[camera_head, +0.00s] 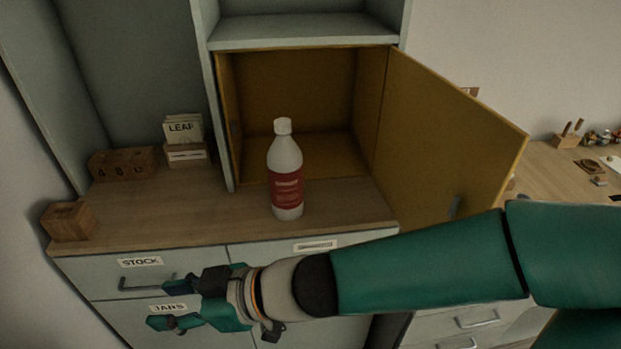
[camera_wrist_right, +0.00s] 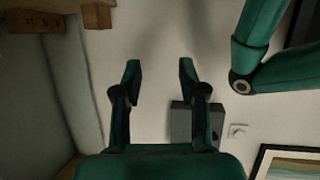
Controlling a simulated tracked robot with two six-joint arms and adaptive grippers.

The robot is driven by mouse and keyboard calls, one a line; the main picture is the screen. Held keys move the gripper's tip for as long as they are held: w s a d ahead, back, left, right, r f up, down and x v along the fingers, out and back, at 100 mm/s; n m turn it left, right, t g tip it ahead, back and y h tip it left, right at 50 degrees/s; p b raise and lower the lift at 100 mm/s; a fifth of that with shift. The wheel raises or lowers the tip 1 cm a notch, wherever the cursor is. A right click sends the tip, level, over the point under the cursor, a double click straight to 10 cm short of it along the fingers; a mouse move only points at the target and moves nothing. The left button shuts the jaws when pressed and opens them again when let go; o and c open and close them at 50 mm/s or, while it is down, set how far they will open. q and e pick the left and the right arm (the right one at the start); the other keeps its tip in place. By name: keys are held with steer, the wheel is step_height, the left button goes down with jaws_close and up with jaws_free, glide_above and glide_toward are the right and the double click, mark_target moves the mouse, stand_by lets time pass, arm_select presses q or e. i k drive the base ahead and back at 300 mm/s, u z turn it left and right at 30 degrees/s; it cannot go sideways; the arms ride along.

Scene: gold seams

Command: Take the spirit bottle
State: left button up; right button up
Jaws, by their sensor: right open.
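The spirit bottle (camera_head: 285,170) is white with a red label and a white cap. It stands upright on the wooden counter, in front of the open yellow cabinet (camera_head: 300,100). My right gripper (camera_head: 163,305) is low in front of the drawers, below and left of the bottle and well apart from it. Its fingers point left. In the right wrist view the right gripper (camera_wrist_right: 160,70) is open with nothing between its fingers, and the bottle does not show there. My left gripper is in neither view.
The cabinet door (camera_head: 445,140) stands swung open to the right of the bottle. A wooden block (camera_head: 70,221), number blocks (camera_head: 122,163) and a LEAF card box (camera_head: 186,152) sit on the counter's left. Drawers labelled STOCK (camera_head: 140,262) and JARS have protruding handles.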

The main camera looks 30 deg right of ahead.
mark_target(285, 158)
steer(key=z, duration=0.6)
steer(key=i, duration=0.6)
steer(key=z, duration=0.65)
steer(key=k, duration=0.75)
steer(key=z, duration=0.2)
steer(key=i, duration=0.8)
steer(key=u, duration=0.15)
